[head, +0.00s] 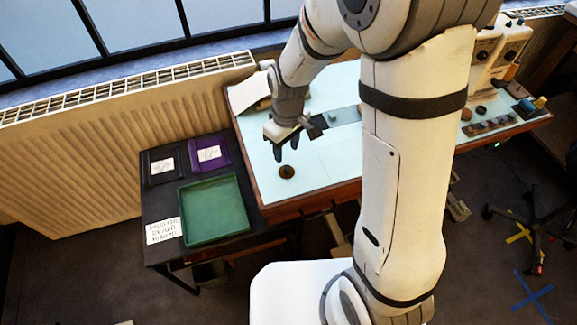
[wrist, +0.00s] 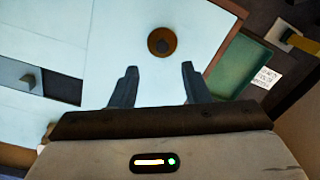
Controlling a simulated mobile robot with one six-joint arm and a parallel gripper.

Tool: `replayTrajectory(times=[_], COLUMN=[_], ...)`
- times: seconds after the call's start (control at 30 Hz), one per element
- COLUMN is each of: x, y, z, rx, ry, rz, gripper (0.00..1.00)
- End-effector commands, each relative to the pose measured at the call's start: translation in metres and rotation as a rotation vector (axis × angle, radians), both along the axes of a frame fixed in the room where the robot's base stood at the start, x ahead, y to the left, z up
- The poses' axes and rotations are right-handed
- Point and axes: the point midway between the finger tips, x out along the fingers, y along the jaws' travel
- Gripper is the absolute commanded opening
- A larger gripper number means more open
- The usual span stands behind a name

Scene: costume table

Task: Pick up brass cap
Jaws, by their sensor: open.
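The brass cap (head: 287,171) is a small round dark-brown and brass piece lying on the pale blue table top (head: 325,165), near its front left corner. In the wrist view the brass cap (wrist: 162,41) shows ahead of the fingertips, roughly centred between them, with a darker middle. My gripper (head: 285,146) is above the table, just behind the cap in the head view. In the wrist view my gripper (wrist: 159,70) has its two fingers spread wide with nothing between them. The cap is apart from both fingers.
A grey strip (head: 342,116) lies behind the cap. A sewing machine (head: 497,50) and small items stand at right.

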Motion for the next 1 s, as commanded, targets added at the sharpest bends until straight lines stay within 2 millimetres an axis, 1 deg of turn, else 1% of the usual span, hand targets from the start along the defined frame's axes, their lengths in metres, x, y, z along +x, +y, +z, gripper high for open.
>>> replayTrajectory(times=[0.03,0.17,0.27,0.4,0.5,0.7,0.77,1.0], x=[-0.001,-0.005,-0.009,-0.01,-0.01,-0.009,-0.009,-0.009], y=[0.0,-0.001,-0.003,-0.002,-0.002,-0.002,-0.002,-0.002], z=[-0.007,-0.021,-0.037,-0.054,-0.06,-0.06,-0.06,-0.059], rx=[-0.001,-0.001,-0.002,-0.001,-0.001,-0.001,-0.001,-0.001], ry=[0.003,0.003,0.005,0.001,-0.001,-0.002,-0.002,-0.002], rz=[0.0,0.0,0.0,0.0,-0.001,-0.001,-0.001,-0.001], gripper=[0.42,0.42,0.42,0.42,0.42,0.42,0.38,0.19])
